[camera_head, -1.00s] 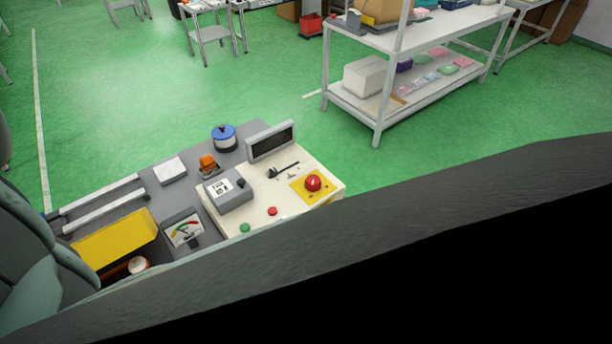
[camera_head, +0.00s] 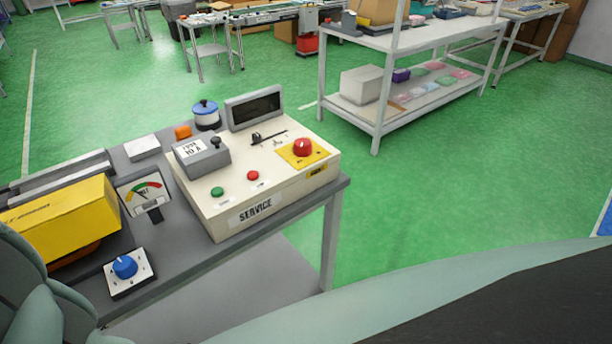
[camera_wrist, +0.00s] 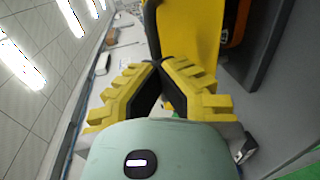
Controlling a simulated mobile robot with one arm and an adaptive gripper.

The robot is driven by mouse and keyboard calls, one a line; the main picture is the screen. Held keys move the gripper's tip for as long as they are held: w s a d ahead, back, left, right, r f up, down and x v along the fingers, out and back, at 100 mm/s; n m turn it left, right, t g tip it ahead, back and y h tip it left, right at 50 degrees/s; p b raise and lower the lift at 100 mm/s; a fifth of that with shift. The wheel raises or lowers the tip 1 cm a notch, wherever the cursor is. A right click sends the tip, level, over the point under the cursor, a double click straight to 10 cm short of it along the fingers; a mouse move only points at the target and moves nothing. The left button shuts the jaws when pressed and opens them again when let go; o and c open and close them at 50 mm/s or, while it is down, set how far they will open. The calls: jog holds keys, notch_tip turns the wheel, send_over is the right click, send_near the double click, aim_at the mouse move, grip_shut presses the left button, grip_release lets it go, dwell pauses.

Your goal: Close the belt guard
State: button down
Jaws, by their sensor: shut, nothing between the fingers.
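The yellow belt guard (camera_head: 65,215) sits at the left of the grey bench in the head view, with an orange-brown part showing under its lower edge. Its yellow panel also fills the upper middle of the wrist view (camera_wrist: 190,35). I cannot tell how far the guard is swung open. My gripper (camera_wrist: 160,66) has yellow ribbed fingers with dark pads; the tips meet and hold nothing. The tips are close to the yellow panel; contact is unclear. In the head view my teal arm covers the lower left, and the fingers do not show.
A cream service box (camera_head: 255,180) with buttons and a red knob stands right of the guard. A gauge (camera_head: 145,192) and a blue rotary knob (camera_head: 125,267) lie between them. Two grey rails run behind the guard. A white shelf (camera_head: 375,100) stands beyond; green floor is open.

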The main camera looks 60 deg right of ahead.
jog(key=f+t+b, duration=0.1)
jog(key=f+b, duration=0.1)
jog(key=b, duration=0.2)
jog(key=f+t+b, duration=0.1)
jog(key=f+b, duration=0.2)
jog(key=b, duration=0.1)
jog(key=s+f+h+b, duration=0.1)
jog(key=f+b, duration=0.1)
jog(key=b, duration=0.3)
jog(key=shift+a+f+t, duration=0.2)
jog(key=shift+f+t, duration=0.05)
jog(key=shift+t, duration=0.15)
jog(key=shift+r, duration=0.25)
jog(key=c, duration=1.6)
grip_release()
jog(key=shift+d+r, duration=0.1)
jog(key=shift+r, duration=0.1)
jog(key=o, duration=0.5)
jog(key=shift+o, duration=0.2)
jog(key=f+b+v, duration=0.1)
jog(key=b+v, duration=0.5)
jog(key=v, duration=1.2)
jog(key=shift+f, duration=0.35)
